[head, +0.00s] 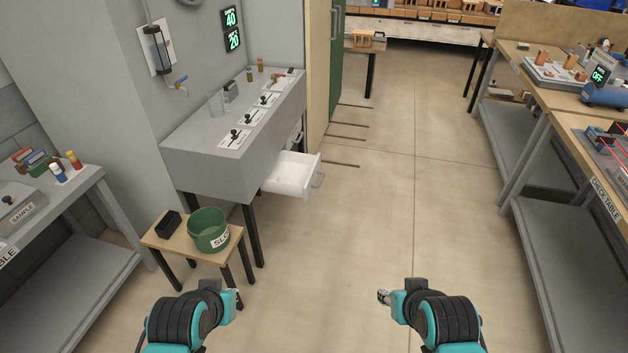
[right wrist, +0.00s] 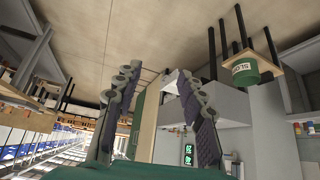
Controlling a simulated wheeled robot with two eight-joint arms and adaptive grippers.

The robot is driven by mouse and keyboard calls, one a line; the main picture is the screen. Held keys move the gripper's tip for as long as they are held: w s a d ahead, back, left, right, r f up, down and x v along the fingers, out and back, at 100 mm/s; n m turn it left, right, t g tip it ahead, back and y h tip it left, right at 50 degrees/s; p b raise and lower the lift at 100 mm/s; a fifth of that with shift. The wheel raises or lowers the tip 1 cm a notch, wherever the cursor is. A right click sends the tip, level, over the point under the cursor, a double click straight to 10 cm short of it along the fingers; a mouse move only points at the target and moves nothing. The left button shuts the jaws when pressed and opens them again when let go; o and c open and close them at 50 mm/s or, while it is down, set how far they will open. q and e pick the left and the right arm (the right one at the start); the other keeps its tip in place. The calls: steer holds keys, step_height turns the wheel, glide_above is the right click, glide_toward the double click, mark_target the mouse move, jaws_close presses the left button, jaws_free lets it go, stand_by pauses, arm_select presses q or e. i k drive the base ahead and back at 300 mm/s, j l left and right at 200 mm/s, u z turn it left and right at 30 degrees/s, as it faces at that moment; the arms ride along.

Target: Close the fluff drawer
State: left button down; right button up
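A white drawer (head: 292,174) is pulled out of the front of the grey bench cabinet (head: 215,165), left of centre in the head view. It looks empty, and a clear handle (head: 317,179) is on its outer face. I can read no fluff label on it. My left gripper (head: 236,298) is low in the head view, well in front of the drawer and apart from it; its fingers are too small to judge. My right gripper (head: 383,297) is low and right of the drawer, touching nothing. In the right wrist view its fingers (right wrist: 158,88) stand apart, with nothing between them.
A small wooden stool (head: 178,243) with a green bucket (head: 208,231) and a black box (head: 169,224) stands in front of the cabinet, left of the drawer. A sample table (head: 60,215) is at far left. Check tables (head: 560,135) line the right. The floor (head: 400,200) between is clear.

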mark_target(297, 171)
steer(key=i+l, duration=0.15)
steer(key=i, duration=0.5)
steer(key=i+l, duration=0.1)
steer(key=i, duration=0.5)
steer(key=i+l+u, duration=0.1)
steer(key=i, duration=0.55)
steer(key=i+l, duration=0.2)
steer(key=i, duration=0.45)
